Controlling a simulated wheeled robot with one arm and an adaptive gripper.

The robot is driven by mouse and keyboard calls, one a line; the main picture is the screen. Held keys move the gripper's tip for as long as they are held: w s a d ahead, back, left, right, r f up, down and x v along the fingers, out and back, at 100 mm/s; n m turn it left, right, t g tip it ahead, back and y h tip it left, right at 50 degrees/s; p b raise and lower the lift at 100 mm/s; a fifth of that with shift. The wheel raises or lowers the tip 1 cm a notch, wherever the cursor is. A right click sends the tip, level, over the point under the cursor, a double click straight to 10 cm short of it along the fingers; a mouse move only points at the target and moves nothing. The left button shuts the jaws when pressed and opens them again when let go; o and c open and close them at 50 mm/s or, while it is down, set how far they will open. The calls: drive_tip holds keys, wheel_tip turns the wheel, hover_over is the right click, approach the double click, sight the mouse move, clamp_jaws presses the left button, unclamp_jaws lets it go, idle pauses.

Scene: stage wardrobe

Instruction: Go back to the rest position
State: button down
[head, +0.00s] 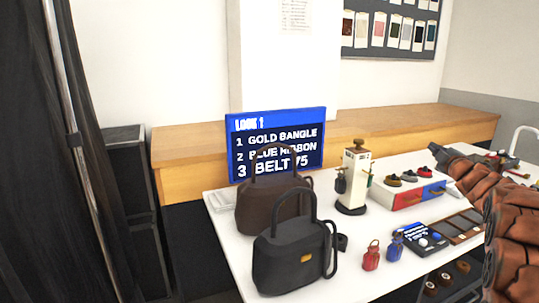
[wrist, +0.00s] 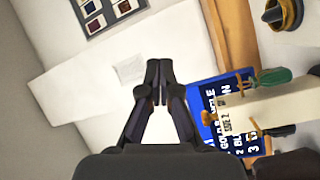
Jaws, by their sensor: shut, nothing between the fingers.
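My gripper (wrist: 158,72) shows in the wrist view with its two black fingers together and nothing between them. It is in the air, with the white wall and the paper sheet on it behind the fingertips. The blue-topped sign (wrist: 228,118) stands just right of the fingers in that view. In the head view my brown-covered arm enters at the right edge, over the right end of the white table (head: 228,240).
The sign (head: 276,143) stands behind the bags. A wooden bench (head: 200,145) runs behind. A black curtain (head: 30,160) hangs at left.

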drive_tip(key=s+a+f+m+g+h, duration=0.1)
drive_tip(key=s+a+f+m+g, duration=0.4)
drive_tip(key=s, duration=0.4)
drive_tip(key=s+a+f+m+g+h, duration=0.1)
drive_tip(key=s+a+f+m+g, duration=0.2)
drive_tip(key=s+a+f, duration=0.45)
drive_tip(key=s+a+f+m+g+h, duration=0.1)
drive_tip(key=s+a+f+m+g, duration=0.25)
drive_tip(key=s, duration=0.65)
drive_tip(key=s+a+f+m+g+y, duration=0.1)
drive_tip(key=s+a+f+g, duration=0.35)
drive_tip(key=s, duration=0.75)
drive_tip(key=s+a+f+g+y, duration=0.1)
drive_tip(key=s+a+g+y, duration=0.1)
drive_tip(key=s+a, duration=0.75)
drive_tip(key=s+a+f+m+g+y, duration=0.1)
drive_tip(key=s+a+f+g, duration=0.3)
drive_tip(key=s, duration=0.9)
wheel_tip(320, 180, up, 23)
drive_tip(key=t+p, duration=0.1)
drive_tip(key=p, duration=1.9)
drive_tip(key=shift+s+a+r+p, duration=0.15)
drive_tip(key=shift+a+p, duration=0.2)
